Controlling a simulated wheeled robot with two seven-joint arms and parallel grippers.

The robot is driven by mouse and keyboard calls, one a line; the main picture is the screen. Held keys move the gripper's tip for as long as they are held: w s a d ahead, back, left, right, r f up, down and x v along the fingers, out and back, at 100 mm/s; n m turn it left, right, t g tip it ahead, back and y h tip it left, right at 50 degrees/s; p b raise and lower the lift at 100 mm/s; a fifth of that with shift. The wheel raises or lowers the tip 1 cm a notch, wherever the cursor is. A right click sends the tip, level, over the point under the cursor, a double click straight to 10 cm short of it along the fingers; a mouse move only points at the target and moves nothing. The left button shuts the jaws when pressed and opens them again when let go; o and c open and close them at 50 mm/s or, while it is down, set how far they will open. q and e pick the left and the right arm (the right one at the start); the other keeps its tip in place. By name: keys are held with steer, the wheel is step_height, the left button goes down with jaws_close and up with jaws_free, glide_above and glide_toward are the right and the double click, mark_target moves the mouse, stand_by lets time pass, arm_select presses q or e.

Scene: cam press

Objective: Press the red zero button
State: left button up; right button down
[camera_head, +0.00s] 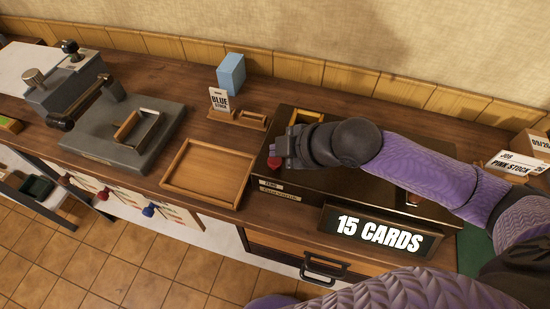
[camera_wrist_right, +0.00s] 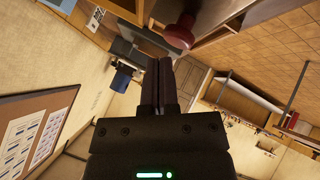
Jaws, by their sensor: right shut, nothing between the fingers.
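The red button (camera_head: 274,163) sits on the left end of the dark counter unit (camera_head: 340,190), above a small label plate (camera_head: 271,185). My right gripper (camera_head: 280,150) is shut and empty, with its fingers close beside and just behind the red button in the head view. In the right wrist view the red button (camera_wrist_right: 177,36) shows just beyond and to the right of the shut fingertips (camera_wrist_right: 165,60). I cannot tell whether they touch it. My left gripper is not in view.
An empty wooden tray (camera_head: 207,178) lies left of the unit. A grey press (camera_head: 118,140) stands farther left. A "15 CARDS" sign (camera_head: 378,233) is at the front edge. A blue box (camera_head: 231,73) and "BLUE STOCK" card (camera_head: 219,101) stand behind.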

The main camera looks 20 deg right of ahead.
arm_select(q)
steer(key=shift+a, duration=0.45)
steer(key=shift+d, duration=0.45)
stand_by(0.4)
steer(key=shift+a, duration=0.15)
arm_select(e)
steer(key=shift+f, duration=0.4)
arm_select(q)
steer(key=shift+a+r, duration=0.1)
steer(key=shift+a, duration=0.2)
